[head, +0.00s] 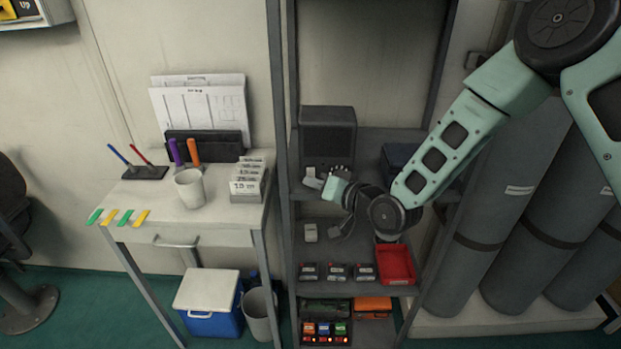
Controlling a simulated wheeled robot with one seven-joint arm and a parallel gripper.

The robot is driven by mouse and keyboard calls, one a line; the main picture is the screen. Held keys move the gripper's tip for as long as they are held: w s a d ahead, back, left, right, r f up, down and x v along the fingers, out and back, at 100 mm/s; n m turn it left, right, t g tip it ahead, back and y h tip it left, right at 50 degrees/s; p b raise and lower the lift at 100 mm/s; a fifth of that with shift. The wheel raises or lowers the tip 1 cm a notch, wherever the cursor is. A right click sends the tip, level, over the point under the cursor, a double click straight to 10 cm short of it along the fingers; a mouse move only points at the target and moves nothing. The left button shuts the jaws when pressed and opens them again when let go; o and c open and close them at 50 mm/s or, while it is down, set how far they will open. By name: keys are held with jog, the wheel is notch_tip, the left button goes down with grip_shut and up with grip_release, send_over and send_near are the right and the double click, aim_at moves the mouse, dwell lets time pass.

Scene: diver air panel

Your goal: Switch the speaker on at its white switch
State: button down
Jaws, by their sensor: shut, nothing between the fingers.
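The speaker (328,137) is a dark grey box standing upright on the upper shelf of the rack. A small white part (312,179) shows low in front of it; I cannot tell for sure whether this is the switch or which way it is set. My arm reaches in from the right. My wrist hides part of the shelf front beside the speaker. I see no contact between gripper and speaker.
A dark blue box (397,160) stands right of the speaker. The lower shelf holds a pale small object (310,232), several dark devices and a red tray (396,264). Rack posts flank the shelves. A white desk (150,222) stands left and grey cylinders (480,210) stand right.

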jog(key=shift+w, duration=0.2)
jog(key=shift+s, duration=0.1)
dwell(0.4)
jog(key=shift+s+r, duration=0.1)
jog(key=shift+s, duration=0.55)
jog(key=s, duration=0.5)
jog(key=shift+a+r+b, duration=0.15)
jog(key=shift+r+b, duration=0.15)
